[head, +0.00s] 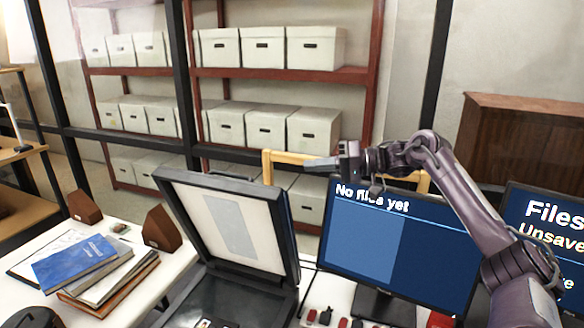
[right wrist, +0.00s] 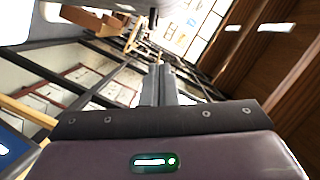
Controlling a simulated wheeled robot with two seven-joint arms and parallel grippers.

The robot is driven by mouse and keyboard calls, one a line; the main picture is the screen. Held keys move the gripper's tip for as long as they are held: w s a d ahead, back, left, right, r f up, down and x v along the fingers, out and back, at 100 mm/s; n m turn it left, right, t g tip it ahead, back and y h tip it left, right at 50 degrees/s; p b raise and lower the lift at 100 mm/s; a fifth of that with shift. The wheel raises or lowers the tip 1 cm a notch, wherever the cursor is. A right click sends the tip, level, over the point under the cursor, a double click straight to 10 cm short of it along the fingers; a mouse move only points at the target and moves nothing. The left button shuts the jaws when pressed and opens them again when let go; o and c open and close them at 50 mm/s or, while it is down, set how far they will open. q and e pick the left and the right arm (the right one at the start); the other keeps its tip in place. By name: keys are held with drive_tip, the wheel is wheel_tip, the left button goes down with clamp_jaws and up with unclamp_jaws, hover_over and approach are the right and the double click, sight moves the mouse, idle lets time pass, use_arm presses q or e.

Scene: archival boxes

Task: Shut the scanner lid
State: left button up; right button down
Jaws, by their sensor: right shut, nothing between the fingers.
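The scanner lid (head: 230,222) stands raised, tilted back from the dark scanner base (head: 222,298) in the head view. Its pale inner panel faces me. My right gripper (head: 308,163) is shut and empty. It is at the height of the lid's top edge, to the right of the lid, with its fingers pointing left toward it; a gap shows in the picture. The shut fingers also show in the right wrist view (right wrist: 158,88). My left gripper is not in view.
A monitor (head: 390,245) stands right of the scanner, below my right arm; a second screen (head: 545,225) is farther right. Left of the scanner are a blue folder (head: 75,262) on stacked books and a brown wedge block (head: 160,228). Shelves of white boxes (head: 265,125) stand behind.

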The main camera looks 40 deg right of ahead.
drive_tip(key=w+a+p, duration=0.1)
drive_tip(key=a+p, duration=0.1)
drive_tip(key=a, duration=0.1)
drive_tip(key=w+a+f+p, duration=0.1)
drive_tip(key=w+a+p, duration=0.1)
drive_tip(key=w+a+f+p, duration=0.1)
drive_tip(key=w+a+p, duration=0.1)
drive_tip(key=a, duration=0.1)
drive_tip(key=shift+w+a+f, duration=0.1)
drive_tip(key=shift+a+f, duration=0.05)
drive_tip(key=shift+a, duration=0.2)
drive_tip(key=shift+a+f, duration=0.35)
drive_tip(key=shift+a, duration=0.05)
drive_tip(key=shift+s, duration=0.2)
